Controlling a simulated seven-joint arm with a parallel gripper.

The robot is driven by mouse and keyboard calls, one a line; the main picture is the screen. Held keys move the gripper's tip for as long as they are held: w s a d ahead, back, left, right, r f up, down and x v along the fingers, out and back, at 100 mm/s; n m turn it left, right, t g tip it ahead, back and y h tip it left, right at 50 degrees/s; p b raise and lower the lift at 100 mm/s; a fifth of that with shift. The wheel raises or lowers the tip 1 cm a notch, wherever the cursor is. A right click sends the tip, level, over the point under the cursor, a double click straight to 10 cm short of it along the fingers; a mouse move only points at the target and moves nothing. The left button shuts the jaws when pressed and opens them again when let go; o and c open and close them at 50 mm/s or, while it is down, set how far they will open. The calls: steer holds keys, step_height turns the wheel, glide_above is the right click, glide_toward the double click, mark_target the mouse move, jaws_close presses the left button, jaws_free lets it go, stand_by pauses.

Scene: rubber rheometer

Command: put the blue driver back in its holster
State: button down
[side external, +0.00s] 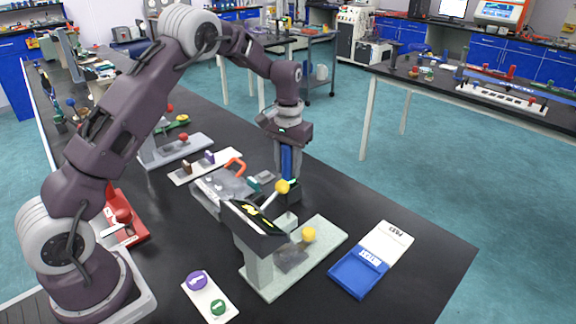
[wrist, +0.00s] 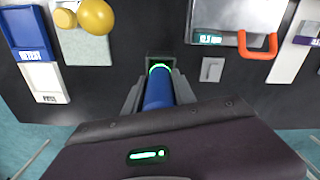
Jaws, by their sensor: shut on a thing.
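The blue driver (side external: 287,161) stands upright in my gripper (side external: 288,178), which is shut on it. In the wrist view the driver's blue body (wrist: 158,92) lies between the two grey fingers (wrist: 157,84). The dark square holster (side external: 287,222) is on the bench directly below my gripper, partly behind the yellow-knobbed lever. In the wrist view the holster (wrist: 149,60) shows around a bright green ring at the driver's far end. The driver is lined up with the holster's opening. I cannot tell how far its lower end is inside.
A grey stand with a dark sloped panel (side external: 252,217) and yellow knobs is close in front of the holster. A grey machine with an orange handle (side external: 236,164) is close behind-left. A blue and white tray (side external: 358,273) lies at right.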

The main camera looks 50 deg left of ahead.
steer(key=c, duration=1)
jaws_free()
steer(key=shift+f, duration=0.1)
steer(key=shift+c, duration=0.2)
